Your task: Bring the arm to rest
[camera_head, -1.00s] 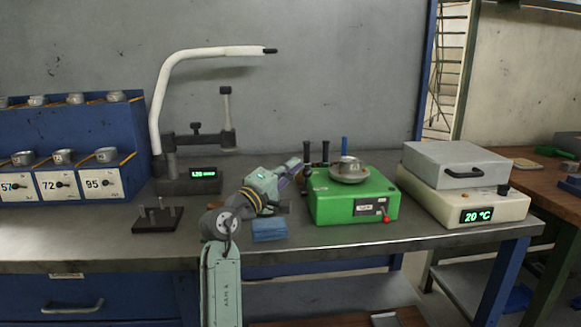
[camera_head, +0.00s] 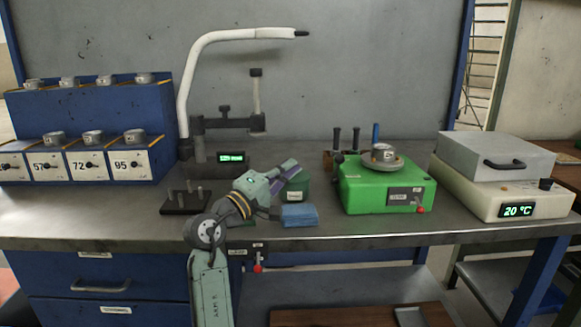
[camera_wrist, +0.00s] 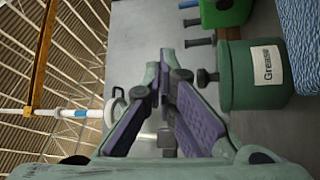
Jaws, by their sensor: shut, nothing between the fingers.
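My arm reaches up from the bottom of the head view over the bench (camera_head: 340,232), bent at the elbow. My gripper (camera_head: 292,168) is near the bench's middle, pointing up and to the right, with purple pads. It is shut and empty. In the wrist view the two purple-padded fingers (camera_wrist: 166,62) meet at their tips. A green grease tin (camera_head: 297,187) stands just right of the gripper; its label shows in the wrist view (camera_wrist: 266,64). A blue cloth-like block (camera_head: 299,215) lies in front of the tin.
A blue rack (camera_head: 165,130) with several metal cups is at the left. A white curved arm stand (camera_head: 187,100) rises behind my arm. A dark pegged plate (camera_head: 183,209) sits left. A green device (camera_head: 365,190) and a 20 °C heater box (camera_head: 470,190) are at the right.

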